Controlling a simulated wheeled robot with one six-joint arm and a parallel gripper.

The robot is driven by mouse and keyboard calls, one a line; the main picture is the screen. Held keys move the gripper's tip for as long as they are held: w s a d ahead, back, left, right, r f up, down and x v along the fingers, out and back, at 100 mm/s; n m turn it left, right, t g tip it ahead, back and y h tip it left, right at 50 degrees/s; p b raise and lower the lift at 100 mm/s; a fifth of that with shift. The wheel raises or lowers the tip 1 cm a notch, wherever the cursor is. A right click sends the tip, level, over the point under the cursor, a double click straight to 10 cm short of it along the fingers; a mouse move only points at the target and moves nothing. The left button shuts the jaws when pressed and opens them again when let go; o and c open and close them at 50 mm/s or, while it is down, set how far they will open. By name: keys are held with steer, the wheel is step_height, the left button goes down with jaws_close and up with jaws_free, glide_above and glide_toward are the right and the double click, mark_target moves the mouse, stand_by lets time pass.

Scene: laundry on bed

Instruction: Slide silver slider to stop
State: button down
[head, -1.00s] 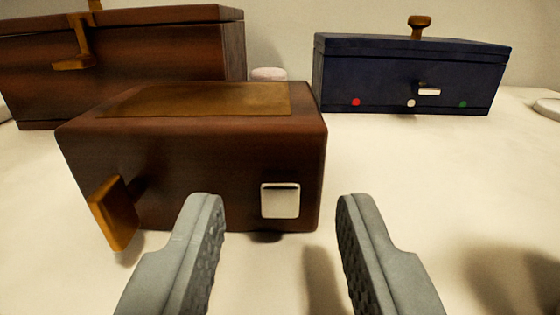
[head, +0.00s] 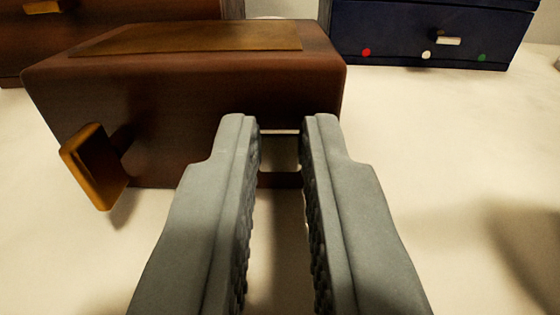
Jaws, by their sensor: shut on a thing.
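The silver slider (head: 280,131) is on the front face of the brown wooden box (head: 180,85), towards its right side. Only a thin bright edge of it shows between the fingertips. The rest is in shadow or hidden by the fingers. My gripper (head: 281,145) is shut on the slider, one grey finger on its left and one on its right. The box rests on the pale surface and has a brass-coloured plate on top.
A brass-coloured handle (head: 95,168) juts out from the box's left front. A dark blue box (head: 385,40) with a pale slider and red, white and green dots stands behind right. A larger brown box (head: 100,12) stands behind left. The pale surface (head: 450,130) at right is clear.

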steer(key=shift+a, duration=0.75)
steer(key=c, duration=1.4)
jaws_free()
steer(key=shift+s, duration=0.1)
steer(key=s, duration=1.7)
steer(key=shift+s, duration=0.1)
steer(key=s+d+r, duration=0.1)
steer(key=s+r, duration=2.1)
steer(key=s, duration=0.1)
steer(key=shift+s+d+r+g, duration=0.15)
steer(key=shift+s+d+g, duration=0.15)
steer(key=shift+d, duration=0.1)
